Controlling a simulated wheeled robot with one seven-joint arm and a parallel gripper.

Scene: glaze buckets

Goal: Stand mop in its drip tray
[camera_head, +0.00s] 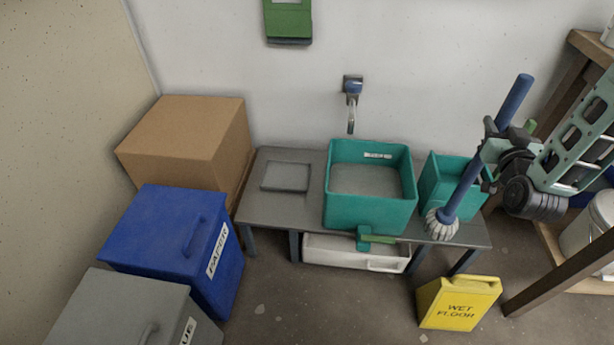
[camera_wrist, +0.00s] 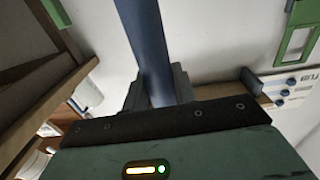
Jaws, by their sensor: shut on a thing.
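The mop has a blue handle (camera_head: 464,190) and a pale, ribbed round head (camera_head: 441,224). It is tilted, with its head low at the left and its handle top up at the right. My gripper (camera_head: 492,148) is shut on the handle; the wrist view shows the blue handle (camera_wrist: 149,55) between the fingers (camera_wrist: 157,92). The head shows in front of the bench's right part; I cannot tell if it touches. A shallow grey square tray (camera_head: 286,188), which looks like the drip tray, lies empty on the bench's left part.
On the grey bench (camera_head: 270,217) stand a large teal basin (camera_head: 368,213) and a smaller teal bucket (camera_head: 433,178), between the mop and the tray. A tap (camera_head: 352,92) juts from the wall. A yellow wet-floor sign (camera_head: 458,302) and blue paper bin (camera_head: 170,235) stand nearby.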

